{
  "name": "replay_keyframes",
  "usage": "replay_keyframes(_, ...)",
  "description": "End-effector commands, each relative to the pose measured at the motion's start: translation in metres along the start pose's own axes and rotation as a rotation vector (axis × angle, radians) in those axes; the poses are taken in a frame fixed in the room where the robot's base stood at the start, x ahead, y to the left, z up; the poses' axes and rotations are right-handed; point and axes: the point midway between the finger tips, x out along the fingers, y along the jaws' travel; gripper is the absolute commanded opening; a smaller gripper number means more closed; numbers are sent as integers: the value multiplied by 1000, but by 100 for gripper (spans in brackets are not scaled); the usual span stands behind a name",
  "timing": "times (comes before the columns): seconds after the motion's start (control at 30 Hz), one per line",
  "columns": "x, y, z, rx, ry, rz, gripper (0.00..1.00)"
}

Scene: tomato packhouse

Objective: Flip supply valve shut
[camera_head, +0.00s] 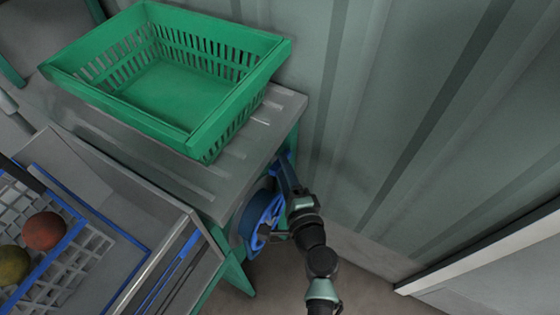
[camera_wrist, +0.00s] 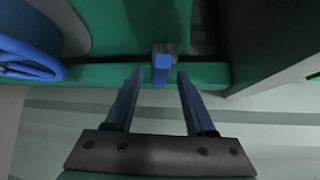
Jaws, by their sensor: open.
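A small blue lever (camera_wrist: 160,68) on a grey stem, which looks like the supply valve handle, sits against a green rail in the wrist view. My gripper (camera_wrist: 160,80) is open, with one dark blue finger on either side of the lever's line. The lever shows in the gap at the fingertips; I cannot tell whether it is fully between them. In the head view my gripper (camera_head: 287,172) is beside the right end of the green-legged bench, and the lever cannot be made out there.
A blue wheel or reel (camera_head: 262,215) hangs close left of my gripper; its blue rim (camera_wrist: 30,68) shows at the wrist view's left. An empty green crate (camera_head: 237,112) stands on the metal bench (camera_head: 215,200). A corrugated wall (camera_head: 400,110) is close on the right.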

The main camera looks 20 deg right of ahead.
Motion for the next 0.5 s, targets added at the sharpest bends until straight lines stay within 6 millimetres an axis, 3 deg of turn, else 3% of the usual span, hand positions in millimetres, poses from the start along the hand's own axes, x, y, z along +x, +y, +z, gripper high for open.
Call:
replay_keyframes(0.2, 25, 0, 0, -1, -1, -1, 55)
replay_keyframes(0.5, 31, 0, 0, -1, 0, 0, 55)
